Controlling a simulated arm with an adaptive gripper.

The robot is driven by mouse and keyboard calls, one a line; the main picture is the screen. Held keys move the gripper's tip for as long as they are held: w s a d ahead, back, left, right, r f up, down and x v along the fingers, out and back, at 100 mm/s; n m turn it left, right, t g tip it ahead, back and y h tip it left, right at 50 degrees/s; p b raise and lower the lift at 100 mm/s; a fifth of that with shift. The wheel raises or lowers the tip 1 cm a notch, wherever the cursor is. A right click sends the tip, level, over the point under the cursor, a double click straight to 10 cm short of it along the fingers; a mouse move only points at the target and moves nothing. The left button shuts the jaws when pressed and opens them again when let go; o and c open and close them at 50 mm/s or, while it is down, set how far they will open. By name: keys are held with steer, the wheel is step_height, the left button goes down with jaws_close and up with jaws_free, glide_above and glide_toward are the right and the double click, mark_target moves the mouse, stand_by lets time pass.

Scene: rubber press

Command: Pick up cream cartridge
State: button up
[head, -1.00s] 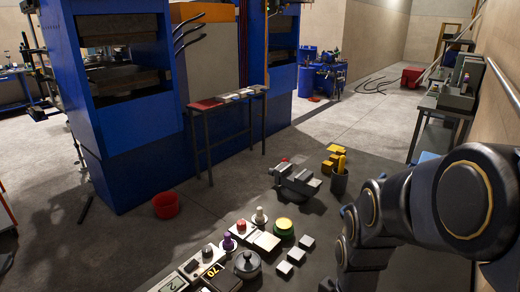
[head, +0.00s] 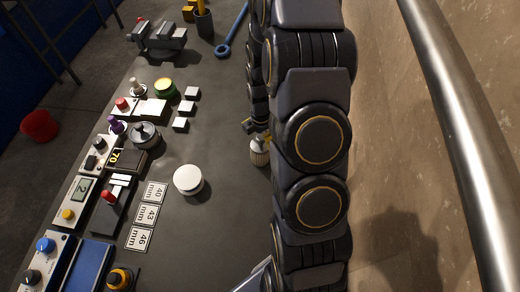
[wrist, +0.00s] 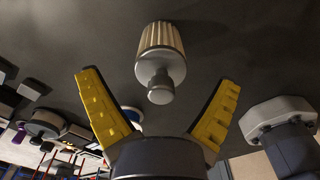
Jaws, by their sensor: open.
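The cream cartridge (head: 259,152) is a short ribbed cylinder with a narrower stepped stem. In the head view it is on the dark bench top, partly hidden by my arm. In the wrist view the cartridge (wrist: 160,40) is straight ahead, its stem pointing toward my gripper. My gripper (wrist: 158,77) is open, with its yellow fingers spread to either side of the stem's line and nothing held. The ribbed body lies beyond the fingertips. In the head view only a little yellow of my gripper (head: 256,127) shows, close to the cartridge.
A white round disc (head: 188,180) and size cards (head: 147,214) lie left of the cartridge. Small grey blocks (head: 186,108), a black pot (head: 145,134) and control boxes (head: 74,201) stand farther left. A vise (head: 158,40) and blue wrench (head: 232,30) are at the back. A wall with a rail (head: 450,130) is right.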

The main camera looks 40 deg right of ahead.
mark_target(260, 148)
steer(key=shift+s+a+f, duration=0.1)
steer(key=shift+f, duration=1.8)
steer(key=c, duration=1.2)
steer(key=shift+o, duration=0.2)
